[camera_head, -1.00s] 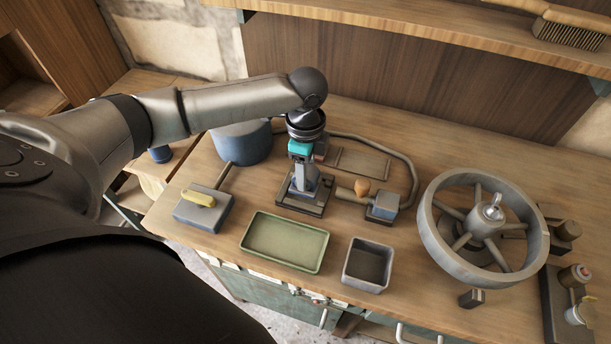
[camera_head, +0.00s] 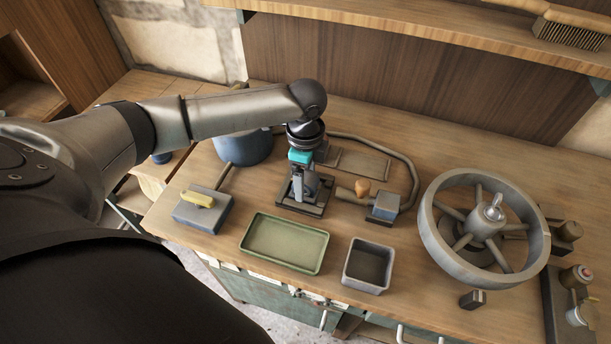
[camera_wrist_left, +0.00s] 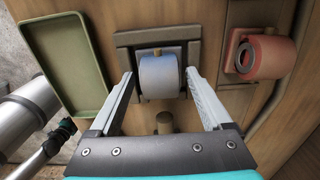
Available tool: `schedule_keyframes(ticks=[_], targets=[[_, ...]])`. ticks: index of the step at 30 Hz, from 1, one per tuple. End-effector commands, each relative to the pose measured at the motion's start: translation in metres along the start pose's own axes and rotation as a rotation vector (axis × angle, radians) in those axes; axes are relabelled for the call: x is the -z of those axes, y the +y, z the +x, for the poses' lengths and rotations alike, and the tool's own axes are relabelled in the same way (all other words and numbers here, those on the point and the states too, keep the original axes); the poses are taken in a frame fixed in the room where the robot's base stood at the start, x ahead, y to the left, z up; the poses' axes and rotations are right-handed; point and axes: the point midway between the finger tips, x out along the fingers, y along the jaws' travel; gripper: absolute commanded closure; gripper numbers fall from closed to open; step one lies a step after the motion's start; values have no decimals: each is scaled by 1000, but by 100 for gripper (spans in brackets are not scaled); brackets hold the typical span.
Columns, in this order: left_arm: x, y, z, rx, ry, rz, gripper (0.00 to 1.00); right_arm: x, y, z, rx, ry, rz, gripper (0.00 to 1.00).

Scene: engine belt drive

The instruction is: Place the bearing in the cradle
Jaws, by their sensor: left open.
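The bearing, a short blue-grey cylinder (camera_wrist_left: 159,77), sits at the dark square cradle (camera_wrist_left: 124,40) in the left wrist view. In the head view the cradle (camera_head: 317,209) stands behind the green tray, with the bearing partly hidden by my gripper. My left gripper (camera_head: 300,192) points down over the cradle. In the left wrist view my left gripper (camera_wrist_left: 160,80) is open, one finger on each side of the bearing. Whether the fingers touch it, and how fully it is seated, I cannot tell.
A green tray (camera_head: 284,267) and a dark open box (camera_head: 368,284) lie in front. A grey block with a yellow handle (camera_head: 199,201) is left. A large spoked wheel (camera_head: 433,238) stands right. A red cylindrical part (camera_wrist_left: 266,58) is near the gripper. Bare wood lies between tray and box.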

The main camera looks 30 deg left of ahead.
Motion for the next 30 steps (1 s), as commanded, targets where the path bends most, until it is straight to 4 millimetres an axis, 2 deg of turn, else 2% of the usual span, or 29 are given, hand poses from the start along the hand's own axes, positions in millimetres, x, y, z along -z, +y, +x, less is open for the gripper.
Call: schedule_keyframes(ticks=[5, 15, 19, 24, 30], targets=[[0, -1, -13, 3, 1, 0, 18, 0, 0, -2, -1, 0, 1, 50], [0, -1, -84, 4, 2, 1, 18, 2, 1, -16, -1, 0, 2, 50], [0, -1, -106, 3, 2, 0, 18, 2, 1, -19, -1, 0, 2, 50], [0, -1, -121, 1, 1, -1, 18, 2, 1, -21, -1, 0, 2, 50], [0, 0, -124, -1, 0, -1, 18, 2, 1, -21, -1, 1, 2, 50]])
